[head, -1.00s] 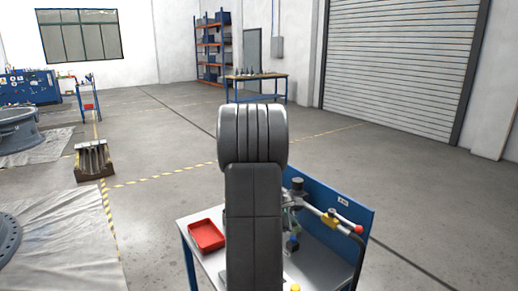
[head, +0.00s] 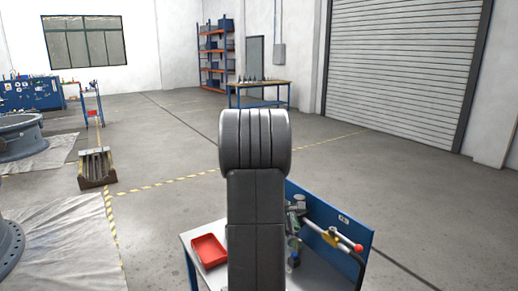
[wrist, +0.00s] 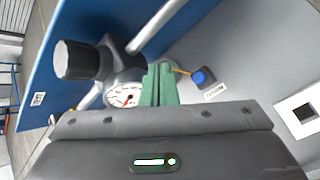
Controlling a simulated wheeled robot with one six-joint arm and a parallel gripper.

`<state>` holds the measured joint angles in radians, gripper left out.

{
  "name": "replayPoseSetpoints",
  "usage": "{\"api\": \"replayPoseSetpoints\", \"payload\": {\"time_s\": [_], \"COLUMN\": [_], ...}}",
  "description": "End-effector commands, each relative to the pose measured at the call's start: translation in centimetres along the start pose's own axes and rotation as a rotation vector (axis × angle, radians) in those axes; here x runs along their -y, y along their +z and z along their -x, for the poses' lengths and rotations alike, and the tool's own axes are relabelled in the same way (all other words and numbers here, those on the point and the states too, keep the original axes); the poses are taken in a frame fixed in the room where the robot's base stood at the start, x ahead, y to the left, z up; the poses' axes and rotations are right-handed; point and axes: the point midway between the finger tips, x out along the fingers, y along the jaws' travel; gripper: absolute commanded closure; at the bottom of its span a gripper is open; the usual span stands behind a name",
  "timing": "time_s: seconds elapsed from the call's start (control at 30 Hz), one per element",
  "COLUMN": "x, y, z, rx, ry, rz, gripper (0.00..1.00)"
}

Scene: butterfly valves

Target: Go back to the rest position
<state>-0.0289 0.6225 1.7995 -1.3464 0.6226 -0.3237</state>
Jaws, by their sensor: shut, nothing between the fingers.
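My gripper (wrist: 161,83) shows in the wrist view as two narrow green fingers side by side above the dark grey wrist housing. It is shut with nothing between the fingers. Behind it are a round pressure gauge (wrist: 125,96) and a dark knob (wrist: 80,60) on a grey fitting. In the head view my raised arm stands in the middle and hides the gripper.
A workbench with a blue back panel (head: 350,232) stands close ahead, partly behind my arm. It carries a red tray (head: 208,250) and a bar with a red end (head: 358,247). A ribbed block (head: 96,168) lies on the floor left. Floor beyond the bench is clear.

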Motion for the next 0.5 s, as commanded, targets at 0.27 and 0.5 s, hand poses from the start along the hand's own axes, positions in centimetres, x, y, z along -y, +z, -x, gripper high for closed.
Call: {"api": "replayPoseSetpoints", "payload": {"time_s": [0.27,0.5], "x": [1.2,2.8], "y": [-1.1,-2.7], "z": [-1.6,-3.8], "rx": [0.000,0.000], "ry": [-0.002,-0.002], "rz": [0.000,0.000], "gripper": [1.00,1.00]}}
